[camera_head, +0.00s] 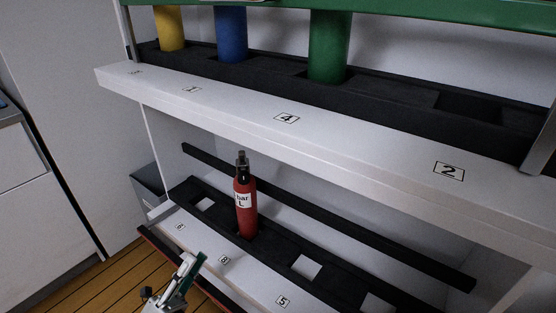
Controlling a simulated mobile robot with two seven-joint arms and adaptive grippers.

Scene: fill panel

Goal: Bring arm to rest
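My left gripper (187,264) shows at the bottom left, in front of the lower shelf and apart from the things on it. I cannot tell whether its fingers are open or shut, as they are small and seen edge-on. My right gripper is not in view. A red bottle (246,214) with a dark valve top and a white label stands upright in a slot of the black lower rack (275,247).
Yellow (169,28), blue (231,35) and green (328,48) cylinders stand in the upper black rack. The white upper shelf edge (250,110) juts out over the lower shelf. A white cabinet (30,170) stands at the left. Wooden floor (90,290) is clear between.

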